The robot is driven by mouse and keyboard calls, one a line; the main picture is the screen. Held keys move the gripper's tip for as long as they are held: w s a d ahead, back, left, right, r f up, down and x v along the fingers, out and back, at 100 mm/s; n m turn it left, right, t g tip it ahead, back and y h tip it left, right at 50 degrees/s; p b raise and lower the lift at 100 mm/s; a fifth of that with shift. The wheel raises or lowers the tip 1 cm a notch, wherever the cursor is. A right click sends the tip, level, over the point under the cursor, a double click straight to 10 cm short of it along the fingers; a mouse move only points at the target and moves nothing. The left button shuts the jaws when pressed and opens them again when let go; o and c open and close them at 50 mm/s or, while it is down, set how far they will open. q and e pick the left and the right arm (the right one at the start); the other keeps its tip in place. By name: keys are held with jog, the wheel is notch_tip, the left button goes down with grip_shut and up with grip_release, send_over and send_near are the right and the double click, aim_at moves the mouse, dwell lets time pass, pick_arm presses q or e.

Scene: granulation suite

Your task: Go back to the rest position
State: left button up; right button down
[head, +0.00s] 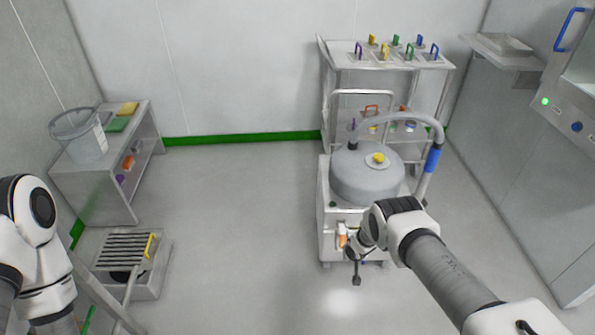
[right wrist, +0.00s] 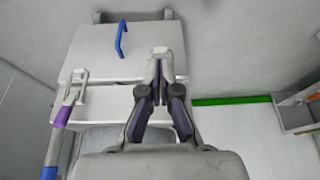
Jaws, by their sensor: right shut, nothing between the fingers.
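My right arm reaches in from the lower right in the head view. Its gripper (head: 357,270) hangs in front of the grey vacuum unit (head: 366,178), close to its lower front; whether they touch cannot be told from here. In the right wrist view my right gripper (right wrist: 160,72) has its dark fingers together, with nothing held between them. Of my left arm only white and grey links show at the left edge of the head view. Its gripper is out of the picture.
A white trolley (head: 386,62) with several coloured-handled items stands behind the unit. A bench (head: 108,180) with a clear bucket (head: 80,134) stands left, a slatted step (head: 126,248) below it. A cabinet (head: 572,112) is at right. The middle floor is clear.

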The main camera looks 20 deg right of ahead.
jog(key=w+a+r, duration=0.3)
jog(key=w+r, duration=0.1)
jog(key=r, duration=0.2)
jog(key=s+a+r+g+y, duration=0.15)
jog(key=s+a, duration=0.25)
jog(key=s, duration=0.4)
jog(key=s+a+r+g, duration=0.1)
jog(key=s+a+r, duration=0.25)
jog(key=s, duration=0.55)
jog(key=s+r+n+g, duration=0.1)
jog(key=s+r, duration=0.2)
jog(key=s, duration=0.8)
jog(key=s+a+r+n, duration=0.1)
jog(key=s+r, duration=0.3)
jog(key=s, duration=0.7)
jog(key=shift+s+r+n+g, duration=0.25)
jog(key=shift+r+n+g, duration=0.1)
jog(key=shift+n, duration=0.15)
